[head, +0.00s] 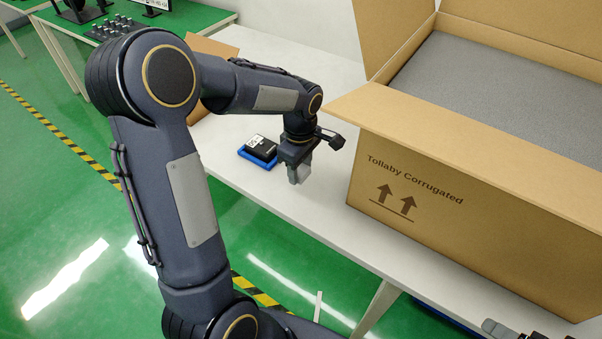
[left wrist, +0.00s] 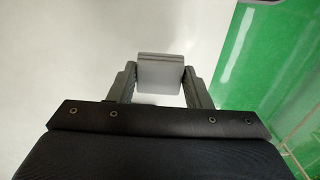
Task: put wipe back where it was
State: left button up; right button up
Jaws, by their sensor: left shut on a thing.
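My left gripper (head: 299,174) points down over the white table, left of the cardboard box. In the left wrist view my left gripper (left wrist: 160,90) is shut on a small light-grey block, which I take to be the wipe (left wrist: 161,73). The wipe is largely hidden by the fingers in the head view. The table surface lies below it; I cannot tell whether the wipe touches it.
A blue tray (head: 245,155) with a black item (head: 262,148) on it lies just left of the gripper. An open cardboard box (head: 440,205) with grey foam inside stands at right. The white table (head: 300,212) is bare near its front edge.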

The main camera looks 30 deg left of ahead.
aim_at(301, 175)
pick_arm(q)
jog(key=shift+w+a+f, duration=0.3)
jog(key=shift+w+f, duration=0.3)
jog(key=shift+f, duration=1.7)
jog(key=shift+f, duration=0.1)
jog(key=shift+f, duration=0.15)
jog(key=o, duration=1)
jog(key=shift+c, duration=0.2)
